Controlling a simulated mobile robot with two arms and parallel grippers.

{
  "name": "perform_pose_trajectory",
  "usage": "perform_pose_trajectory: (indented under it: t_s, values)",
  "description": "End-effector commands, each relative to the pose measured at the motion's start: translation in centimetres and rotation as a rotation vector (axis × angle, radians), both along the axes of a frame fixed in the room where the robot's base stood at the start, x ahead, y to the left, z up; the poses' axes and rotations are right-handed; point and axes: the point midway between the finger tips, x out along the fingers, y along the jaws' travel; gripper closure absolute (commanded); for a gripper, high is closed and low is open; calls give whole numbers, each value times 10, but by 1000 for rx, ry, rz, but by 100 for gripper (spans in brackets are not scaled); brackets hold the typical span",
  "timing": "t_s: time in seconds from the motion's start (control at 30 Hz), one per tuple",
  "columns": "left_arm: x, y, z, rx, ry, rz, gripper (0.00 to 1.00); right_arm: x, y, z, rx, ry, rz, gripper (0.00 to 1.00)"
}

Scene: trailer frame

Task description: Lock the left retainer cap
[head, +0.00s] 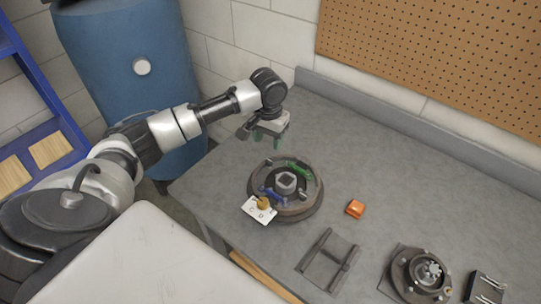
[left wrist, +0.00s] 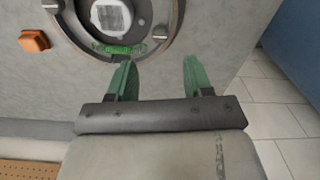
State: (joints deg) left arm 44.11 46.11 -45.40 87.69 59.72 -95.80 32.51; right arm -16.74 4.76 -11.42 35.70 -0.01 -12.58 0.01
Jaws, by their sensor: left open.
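A round dark metal brake-like assembly (head: 315,205) lies on the bench, with a pale square hub (head: 286,181) at its centre. A green piece (head: 300,171) and a blue piece (head: 271,195) lie inside its ring. In the left wrist view a small silver piece (left wrist: 160,32) sits right of the green piece (left wrist: 118,49); it may be the left retainer cap, but I cannot tell surely. My left gripper (head: 270,141) is open and empty, behind and left of the assembly. Its green fingers (left wrist: 159,66) hang apart near the ring's edge. My right gripper is not in view.
A white card with a brass knob (head: 263,203) is at the assembly's front left. An orange block (head: 355,209), a dark frame (head: 328,262) and a smaller round hub (head: 421,272) lie to the right. A blue barrel (head: 120,60) stands left of the bench.

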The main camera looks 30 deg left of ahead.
Motion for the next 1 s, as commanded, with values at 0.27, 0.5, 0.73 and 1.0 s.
perform_pose_trajectory:
  t_s: [0.27,0.5,0.73,1.0]
  values:
    - [-1,-1,-53,1,3,-1,49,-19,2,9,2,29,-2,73]
    - [0,0,-82,1,0,-2,49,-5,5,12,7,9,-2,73]
    - [0,0,-87,1,-2,-3,49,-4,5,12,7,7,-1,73]
    - [0,0,-87,1,-2,-3,71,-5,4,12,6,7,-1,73]
